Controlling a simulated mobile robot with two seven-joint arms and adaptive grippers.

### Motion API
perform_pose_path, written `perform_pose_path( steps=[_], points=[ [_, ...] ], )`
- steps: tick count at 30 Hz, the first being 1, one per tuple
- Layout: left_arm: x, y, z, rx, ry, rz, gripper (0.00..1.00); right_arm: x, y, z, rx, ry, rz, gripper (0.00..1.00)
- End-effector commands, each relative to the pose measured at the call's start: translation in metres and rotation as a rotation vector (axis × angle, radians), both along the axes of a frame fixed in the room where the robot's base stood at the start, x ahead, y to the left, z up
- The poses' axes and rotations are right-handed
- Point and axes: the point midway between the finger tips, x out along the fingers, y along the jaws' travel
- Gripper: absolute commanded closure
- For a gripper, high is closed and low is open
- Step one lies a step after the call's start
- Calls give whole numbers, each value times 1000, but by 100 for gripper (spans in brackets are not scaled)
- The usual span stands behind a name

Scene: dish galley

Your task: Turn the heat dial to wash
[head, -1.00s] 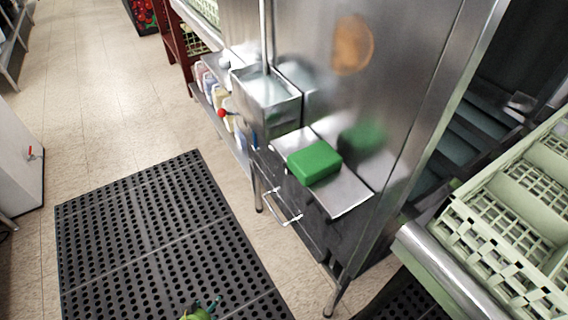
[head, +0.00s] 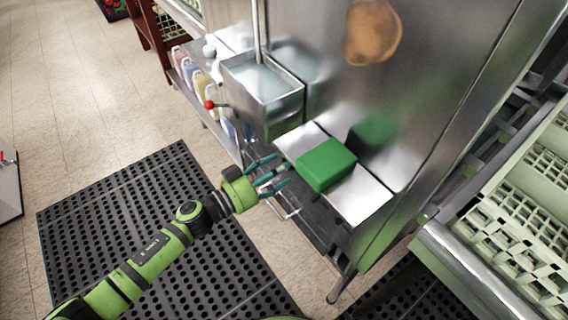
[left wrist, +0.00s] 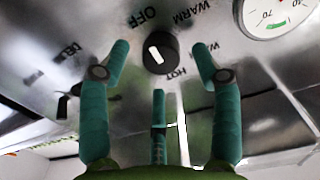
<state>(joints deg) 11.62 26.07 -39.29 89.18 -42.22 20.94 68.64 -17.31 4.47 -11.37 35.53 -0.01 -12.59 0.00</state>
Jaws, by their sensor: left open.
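The heat dial (left wrist: 157,53) is a black round knob with a white pointer mark on a shiny steel panel, in the left wrist view. Labels OFF, WARM, HOT and one starting with W, partly hidden by a finger, surround it. The pointer mark lies roughly along the line from OFF to HOT, its upper end leaning towards OFF. My left gripper (head: 275,174) is open beside the steel machine; its teal fingers also show in the left wrist view (left wrist: 160,70), spread around the dial without visible contact. In the head view I cannot make out the dial. My right gripper is out of view.
A green block (head: 326,165) lies on a steel shelf (head: 362,199) right of my left gripper. A steel box (head: 262,88) and a red-knobbed lever (head: 210,104) are above. A gauge (left wrist: 272,14) and a black switch (left wrist: 68,103) flank the dial. A black mat (head: 120,215) covers the floor.

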Motion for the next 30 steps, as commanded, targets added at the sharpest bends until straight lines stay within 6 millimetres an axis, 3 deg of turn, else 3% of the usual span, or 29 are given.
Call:
perform_pose_path(
  steps=[6, 14, 17, 18, 19, 30],
  points=[
    [12, -15, 0, 0, 0, 2, 36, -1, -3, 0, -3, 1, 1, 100],
    [12, -16, -1, 1, 1, 2, 36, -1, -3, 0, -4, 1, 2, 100],
    [12, -16, -1, 1, 1, 3, 72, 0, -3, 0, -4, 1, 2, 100],
    [12, -16, -1, 1, 1, 3, 88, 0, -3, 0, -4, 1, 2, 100],
    [12, -16, -1, 1, 1, 3, 93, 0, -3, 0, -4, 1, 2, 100],
    [12, -16, 0, 17, -24, 3, 93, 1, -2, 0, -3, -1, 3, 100]
  ],
)
